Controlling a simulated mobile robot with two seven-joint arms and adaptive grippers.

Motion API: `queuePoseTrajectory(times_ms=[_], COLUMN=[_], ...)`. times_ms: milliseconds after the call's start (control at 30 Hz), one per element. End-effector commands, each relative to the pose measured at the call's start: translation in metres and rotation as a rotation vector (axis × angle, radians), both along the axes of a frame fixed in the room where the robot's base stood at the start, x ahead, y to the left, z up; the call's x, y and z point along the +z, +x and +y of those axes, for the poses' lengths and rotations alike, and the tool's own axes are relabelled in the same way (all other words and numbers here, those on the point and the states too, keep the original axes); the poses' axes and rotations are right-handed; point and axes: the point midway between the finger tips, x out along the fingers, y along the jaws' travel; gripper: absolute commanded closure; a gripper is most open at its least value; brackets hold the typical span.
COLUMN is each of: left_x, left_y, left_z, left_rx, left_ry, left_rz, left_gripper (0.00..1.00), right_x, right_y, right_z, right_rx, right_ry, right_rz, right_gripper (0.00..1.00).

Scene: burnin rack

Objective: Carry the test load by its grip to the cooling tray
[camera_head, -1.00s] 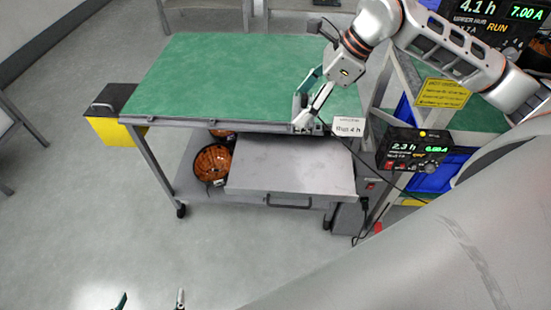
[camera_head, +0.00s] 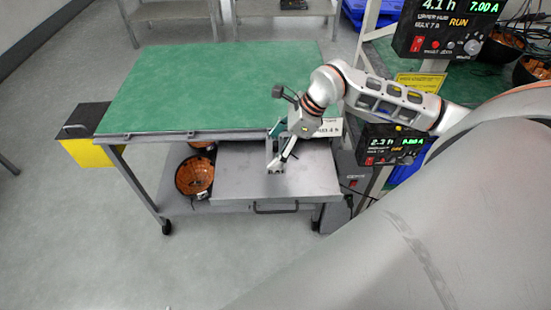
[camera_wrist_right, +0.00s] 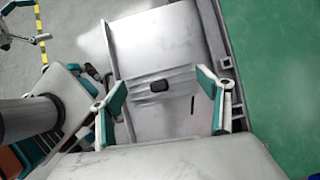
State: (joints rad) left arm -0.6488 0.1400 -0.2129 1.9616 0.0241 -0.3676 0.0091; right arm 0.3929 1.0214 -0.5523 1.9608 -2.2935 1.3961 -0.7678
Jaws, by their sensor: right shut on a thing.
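My right gripper (camera_head: 274,163) is low in front of the table's front edge, over the grey metal tray or drawer (camera_head: 235,180) under the table. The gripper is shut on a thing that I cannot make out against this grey. I cannot pick out the test load for certain. Whether the grey tray is the cooling tray is not clear. My left gripper is not in the head view.
A yellow box (camera_head: 85,154) is at the left end. The rack with a lit display unit (camera_head: 392,146) stands close on the right. The floor at left is clear.

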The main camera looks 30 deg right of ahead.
Motion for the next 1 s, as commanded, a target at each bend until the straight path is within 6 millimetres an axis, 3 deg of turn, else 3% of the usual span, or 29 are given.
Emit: queuePoseTrajectory(times_ms=[267,500,900,933,1000], left_x=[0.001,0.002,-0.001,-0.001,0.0], left_y=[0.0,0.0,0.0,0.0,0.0], left_z=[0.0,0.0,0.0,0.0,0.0], left_rx=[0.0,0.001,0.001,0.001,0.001], left_ry=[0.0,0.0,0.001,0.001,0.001], left_rz=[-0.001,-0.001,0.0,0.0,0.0], left_gripper=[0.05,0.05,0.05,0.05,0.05], right_x=[-0.018,-0.05,-0.056,-0.058,-0.057], right_y=[0.001,0.001,0.001,0.0,0.0], right_z=[0.0,0.001,0.0,0.0,0.0], right_rx=[-0.001,-0.001,0.0,0.0,0.0], right_ry=[0.003,0.004,0.0,0.0,0.0], right_rz=[-0.001,0.0,-0.003,-0.001,-0.001], right_gripper=[0.51,0.51,0.51,0.21,0.06])
